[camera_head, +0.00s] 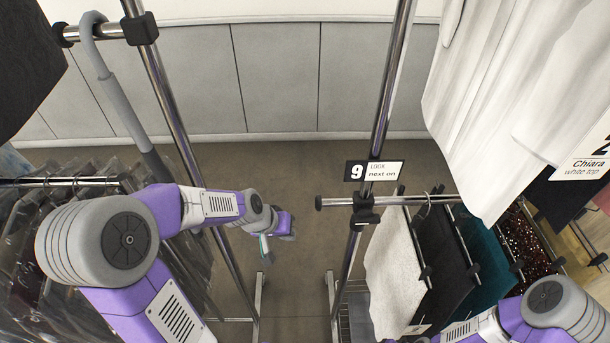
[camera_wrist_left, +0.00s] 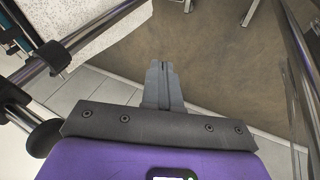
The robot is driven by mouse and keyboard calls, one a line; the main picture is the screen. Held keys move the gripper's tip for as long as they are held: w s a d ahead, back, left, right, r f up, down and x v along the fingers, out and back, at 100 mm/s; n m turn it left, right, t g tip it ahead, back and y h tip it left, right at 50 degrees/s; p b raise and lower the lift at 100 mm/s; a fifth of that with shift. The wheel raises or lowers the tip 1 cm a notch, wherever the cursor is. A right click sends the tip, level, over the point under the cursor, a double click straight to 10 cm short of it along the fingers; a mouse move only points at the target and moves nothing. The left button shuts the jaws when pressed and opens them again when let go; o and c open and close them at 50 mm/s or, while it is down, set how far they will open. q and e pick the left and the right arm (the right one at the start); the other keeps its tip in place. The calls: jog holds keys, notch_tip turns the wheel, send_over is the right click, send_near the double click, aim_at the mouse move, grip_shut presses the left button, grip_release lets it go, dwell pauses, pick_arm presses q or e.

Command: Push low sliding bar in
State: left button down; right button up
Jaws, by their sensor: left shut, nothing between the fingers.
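The low sliding bar (camera_head: 335,202) is a chrome bar with a dark end cap. In the head view it sticks out to the left of the chrome upright post (camera_head: 381,100), through a black clamp on that post. My left gripper (camera_head: 266,258) is to the left of the bar's end and apart from it, pointing down. In the left wrist view the left gripper (camera_wrist_left: 164,66) has its fingers shut with nothing between them. Chrome rails and black fittings show at the left there; I cannot tell which is the bar. My right arm shows at the lower right; its gripper is out of view.
Hanging garments, including a cream one (camera_head: 393,265), are right of the post. A white top (camera_head: 500,90) hangs above. Another upright (camera_head: 172,105) and bagged clothes stand left. A tag reading 9 (camera_head: 374,171) is on the right post. Floor between the posts is clear.

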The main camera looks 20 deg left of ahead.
pick_arm(q)
jog(key=s+a+r+t+p, duration=0.1)
jog(key=a+r+p, duration=0.15)
jog(key=r, duration=0.75)
jog(key=s+a+r+t+p, duration=0.1)
jog(key=s+r+p, duration=0.15)
jog(key=r, duration=0.65)
jog(key=w+d+f+p, duration=0.1)
jog(key=w+d+f, duration=0.5)
jog(key=w+f, duration=0.1)
jog(key=shift+w+d+f, duration=0.2)
jog(key=shift+w+d, duration=0.05)
jog(key=shift+w, duration=0.35)
pick_arm(e)
notch_tip(320, 180, up, 8)
pick_arm(q)
jog(key=shift+p, duration=0.3)
pick_arm(e)
jog(key=shift+r, duration=0.1)
